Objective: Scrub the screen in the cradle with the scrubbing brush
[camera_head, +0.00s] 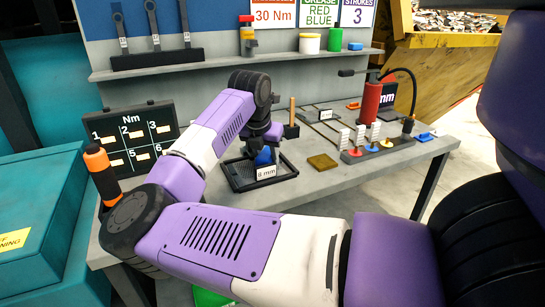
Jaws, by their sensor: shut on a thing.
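A black cradle (233,186) stands on the grey bench, with a dark mesh screen (242,172) lying in it and a white "8 mm" label at its front. My gripper (263,146) points down over the screen, mostly hidden by my own wrist. It is shut on a blue thing, which looks like the scrubbing brush (264,157). The brush is low over the back right part of the screen. I cannot tell whether its bristles touch the mesh.
A wooden-handled tool (291,112) stands upright in a dark block right of my wrist. A brown-yellow pad (322,162) lies right of the cradle. Further right are a tray with coloured discs (380,150) and a red cylinder (369,101). A shelf (215,62) runs behind. Bench front right is clear.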

